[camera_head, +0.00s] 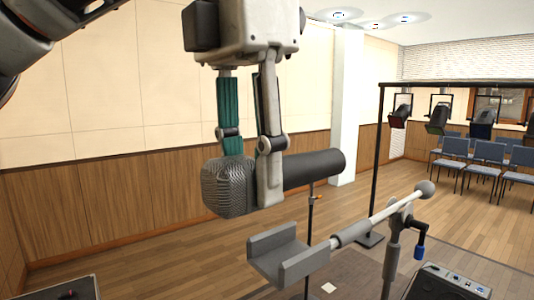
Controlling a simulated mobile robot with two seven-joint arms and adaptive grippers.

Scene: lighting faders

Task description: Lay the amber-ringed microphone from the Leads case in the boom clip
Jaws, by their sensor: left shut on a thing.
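My left gripper (248,170) hangs at the top centre, shut on a microphone (314,169). The microphone has a grey mesh head at the left and a black body pointing right, and lies about level. The near finger covers the part where head and body meet, so I cannot see a ring or its colour. The boom clip (283,262) is a grey open-topped cradle at the end of the boom, below the microphone and apart from it. It is empty. My right gripper is not in view.
The boom (380,216) runs up right to a round end, on a stand with a blue-handled clamp (420,251). A dark case edge (55,291) shows at bottom left. A black box with knobs (447,284) is at bottom right. Lamps on a frame (437,117) and chairs stand behind.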

